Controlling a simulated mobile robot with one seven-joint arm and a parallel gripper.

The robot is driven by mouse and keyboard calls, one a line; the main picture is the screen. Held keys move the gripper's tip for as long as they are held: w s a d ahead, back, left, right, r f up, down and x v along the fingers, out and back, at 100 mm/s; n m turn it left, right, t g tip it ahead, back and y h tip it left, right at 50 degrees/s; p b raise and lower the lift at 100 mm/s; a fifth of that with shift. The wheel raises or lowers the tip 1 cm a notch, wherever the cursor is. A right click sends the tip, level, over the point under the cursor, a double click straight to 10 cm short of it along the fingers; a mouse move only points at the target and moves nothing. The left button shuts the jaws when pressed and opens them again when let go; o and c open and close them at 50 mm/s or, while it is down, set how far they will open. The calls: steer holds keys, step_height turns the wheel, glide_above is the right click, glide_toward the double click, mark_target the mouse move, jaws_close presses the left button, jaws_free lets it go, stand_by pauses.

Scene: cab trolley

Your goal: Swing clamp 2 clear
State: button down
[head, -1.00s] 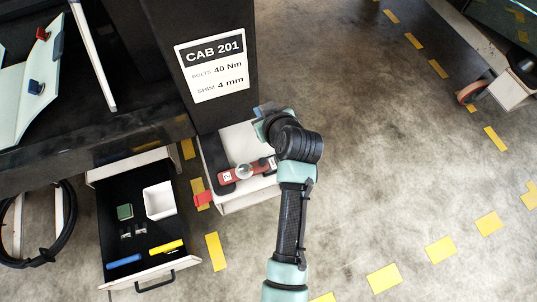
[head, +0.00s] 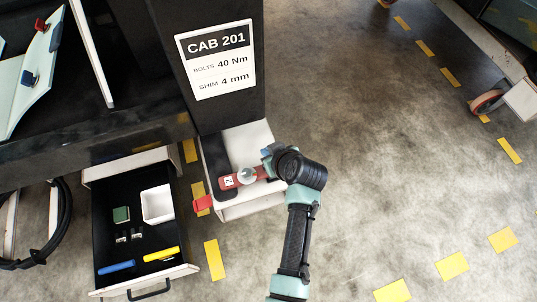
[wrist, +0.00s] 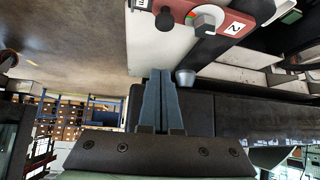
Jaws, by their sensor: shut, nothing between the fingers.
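Clamp 2 (head: 238,180) is a red bar with a white "2" label and a grey round knob. It lies across the white block at the foot of the black column, and its right end is hidden behind my arm in the head view. Clamp 2 also shows at the top of the wrist view (wrist: 229,21), with a black knob near its left end. My gripper (wrist: 162,72) is shut and empty, its two blue-grey fingers together. In the wrist view the fingertips are apart from the bar in the picture. In the head view my gripper (head: 267,153) is at the bar's right end.
The column carries a CAB 201 sign (head: 216,60). A red tab (head: 202,203) sticks out at the block's left front. An open drawer (head: 105,250) holds a white box, a green block and blue and yellow tools. Open floor lies to the right.

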steer(key=b+x, duration=0.3)
steer(key=x, duration=0.5)
steer(key=shift+s+d+f, duration=0.1)
steer(key=shift+s+d, duration=0.15)
steer(key=shift+s, duration=0.25)
steer(key=shift+s+d+f, duration=0.1)
steer(key=shift+s+d, duration=0.15)
steer(key=shift+s, duration=0.25)
steer(key=shift+s+d, duration=0.35)
steer(key=shift+s, duration=0.4)
